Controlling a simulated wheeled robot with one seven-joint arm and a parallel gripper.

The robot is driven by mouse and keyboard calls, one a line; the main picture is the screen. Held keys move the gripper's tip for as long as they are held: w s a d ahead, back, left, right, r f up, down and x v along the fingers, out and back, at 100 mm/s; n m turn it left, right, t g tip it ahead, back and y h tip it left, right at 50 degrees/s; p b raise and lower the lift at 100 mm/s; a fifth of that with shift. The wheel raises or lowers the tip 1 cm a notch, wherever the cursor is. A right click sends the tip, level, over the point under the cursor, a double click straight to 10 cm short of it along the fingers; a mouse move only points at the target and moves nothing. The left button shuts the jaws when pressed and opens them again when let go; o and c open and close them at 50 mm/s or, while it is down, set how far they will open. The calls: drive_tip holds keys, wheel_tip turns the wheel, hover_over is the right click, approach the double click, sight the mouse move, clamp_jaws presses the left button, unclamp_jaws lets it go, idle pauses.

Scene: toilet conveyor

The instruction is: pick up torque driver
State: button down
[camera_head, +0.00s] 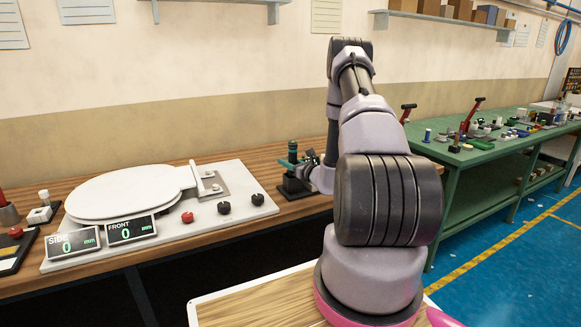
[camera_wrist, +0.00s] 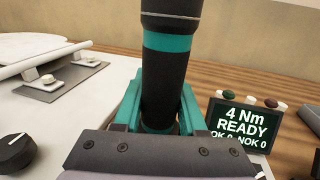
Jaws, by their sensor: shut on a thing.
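The torque driver (camera_wrist: 166,82) is a black upright cylinder with teal bands, in the middle of the wrist view. My gripper (camera_wrist: 160,118) has its teal fingers on both sides of the driver's lower part and is shut on it. In the head view the driver (camera_head: 292,152) stands upright on the wooden bench beyond my arm, with my gripper (camera_head: 308,163) at it. A small display (camera_wrist: 243,122) reading "4 Nm READY" stands just right of the driver. The driver's lower end is hidden behind my gripper in the wrist view.
A white fixture plate (camera_head: 254,212) with a toilet seat (camera_head: 125,193), knobs and two displays reading 0 mm lies left of the driver. A green table (camera_head: 462,157) with several tools stands at the right. Shelves hang on the wall above. Blue floor is clear at the right.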

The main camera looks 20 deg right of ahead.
drive_tip(key=shift+r, duration=0.2)
wheel_tip(320, 180, up, 10)
drive_tip(key=shift+f, duration=0.15)
idle(0.4)
drive_tip(key=c, duration=1.1)
unclamp_jaws()
clamp_jaws()
drive_tip(key=shift+a, duration=0.1)
